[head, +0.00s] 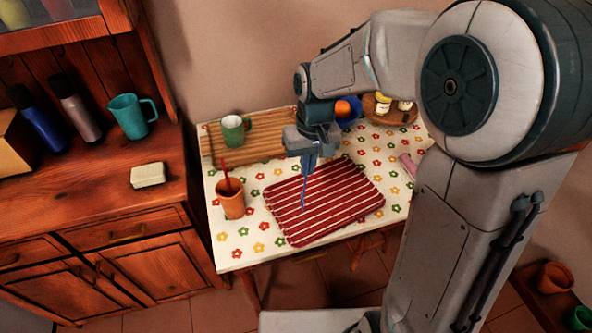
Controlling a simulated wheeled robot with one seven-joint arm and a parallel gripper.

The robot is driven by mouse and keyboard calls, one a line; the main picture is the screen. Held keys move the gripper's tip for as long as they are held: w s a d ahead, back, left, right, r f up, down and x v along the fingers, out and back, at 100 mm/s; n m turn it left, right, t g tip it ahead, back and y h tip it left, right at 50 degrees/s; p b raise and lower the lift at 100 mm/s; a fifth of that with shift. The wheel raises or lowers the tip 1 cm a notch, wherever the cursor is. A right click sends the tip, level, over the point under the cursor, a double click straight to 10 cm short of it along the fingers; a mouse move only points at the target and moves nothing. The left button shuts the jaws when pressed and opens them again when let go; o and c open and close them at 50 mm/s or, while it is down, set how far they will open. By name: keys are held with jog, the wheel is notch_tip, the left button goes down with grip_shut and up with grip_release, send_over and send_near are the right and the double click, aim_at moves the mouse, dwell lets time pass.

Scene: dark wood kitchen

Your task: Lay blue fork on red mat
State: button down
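The red mat (340,208) with white stripes lies flat on the flowered tabletop, toward the front. My gripper (311,164) points down over the mat's back left part. It appears shut on the blue fork (304,194), which hangs below the fingers, nearly upright with a slight tilt. The fork's lower end is over the left half of the mat; I cannot tell whether it touches the mat. The fork's upper part is hidden in the fingers.
An orange cup (231,204) holding a red utensil (225,174) stands left of the mat. Behind are a wooden board (270,141), a green mug (233,131), a blue bowl (349,117) with an orange fruit and a round wooden tray (388,116). A pink object (409,165) lies right.

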jog(key=w+a+f+p, duration=0.1)
jog(key=w+a+f, duration=0.2)
jog(key=f, duration=0.4)
jog(key=shift+w+f, duration=0.15)
jog(key=shift+w, duration=0.55)
jog(key=shift+a, duration=0.1)
jog(key=shift+f, duration=0.2)
jog(key=c, duration=1.7)
grip_release()
jog(key=shift+r, duration=0.1)
